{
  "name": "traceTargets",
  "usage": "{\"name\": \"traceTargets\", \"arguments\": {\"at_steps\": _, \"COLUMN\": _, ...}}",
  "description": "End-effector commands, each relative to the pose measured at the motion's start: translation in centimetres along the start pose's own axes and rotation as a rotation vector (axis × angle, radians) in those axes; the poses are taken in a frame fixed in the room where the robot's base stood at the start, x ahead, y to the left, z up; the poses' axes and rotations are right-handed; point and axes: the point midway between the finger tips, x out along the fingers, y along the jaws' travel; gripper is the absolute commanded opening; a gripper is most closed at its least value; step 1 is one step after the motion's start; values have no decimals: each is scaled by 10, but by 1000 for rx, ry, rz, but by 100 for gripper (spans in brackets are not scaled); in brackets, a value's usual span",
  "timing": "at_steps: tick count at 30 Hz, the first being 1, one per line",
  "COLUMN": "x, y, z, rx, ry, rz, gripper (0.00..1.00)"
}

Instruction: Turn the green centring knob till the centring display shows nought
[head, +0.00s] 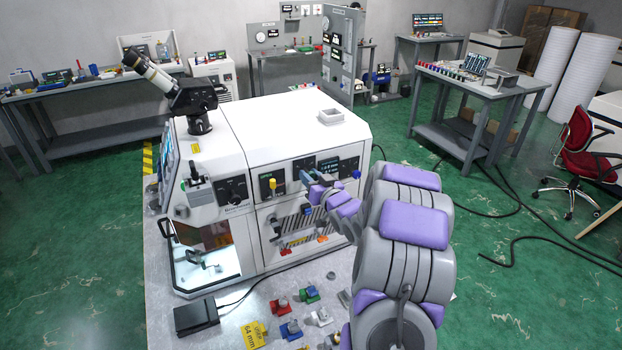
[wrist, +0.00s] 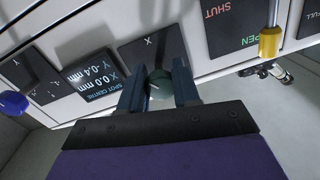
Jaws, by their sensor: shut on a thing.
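The green knob (wrist: 158,92) sits between the fingers of my gripper (wrist: 159,88) in the wrist view, on a dark panel marked X (wrist: 150,43). A pale line shows on its face. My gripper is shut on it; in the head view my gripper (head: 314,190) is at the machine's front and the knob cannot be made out. The spot centre display (wrist: 94,78) appears upside down in the wrist view, just left of the fingers. It reads X 0.0 mm and Y -0.4 mm.
A yellow lever (wrist: 270,42) by the SHUT and OPEN marks stands right of my gripper in the wrist view. A blue knob (wrist: 12,103) is at the left. In the head view, small coloured parts (head: 291,329) and a black box (head: 196,316) lie on the bench below.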

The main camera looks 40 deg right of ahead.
Motion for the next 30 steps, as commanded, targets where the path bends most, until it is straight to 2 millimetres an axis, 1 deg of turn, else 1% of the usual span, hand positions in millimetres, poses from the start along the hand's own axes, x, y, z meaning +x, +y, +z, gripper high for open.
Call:
{"name": "traceTargets", "arguments": {"at_steps": 2, "x": 0, "y": 1, "z": 1, "rx": -26, "ry": -1, "rz": 1, "gripper": 1}}
{"name": "traceTargets", "arguments": {"at_steps": 8, "x": 0, "y": 1, "z": 0, "rx": -24, "ry": -2, "rz": 1, "gripper": 1}}
{"name": "traceTargets", "arguments": {"at_steps": 9, "x": 0, "y": 1, "z": 0, "rx": -24, "ry": -2, "rz": 1, "gripper": 34}}
{"name": "traceTargets", "arguments": {"at_steps": 16, "x": 0, "y": 1, "z": 0, "rx": -24, "ry": -1, "rz": 1, "gripper": 56}}
{"name": "traceTargets", "arguments": {"at_steps": 25, "x": -2, "y": 1, "z": 0, "rx": -24, "ry": 0, "rz": 1, "gripper": 56}}
{"name": "traceTargets", "arguments": {"at_steps": 28, "x": -10, "y": 2, "z": -1, "rx": -24, "ry": 1, "rz": 2, "gripper": 56}}
{"name": "traceTargets", "arguments": {"at_steps": 30, "x": -20, "y": 2, "z": -2, "rx": -25, "ry": 2, "rz": 3, "gripper": 56}}
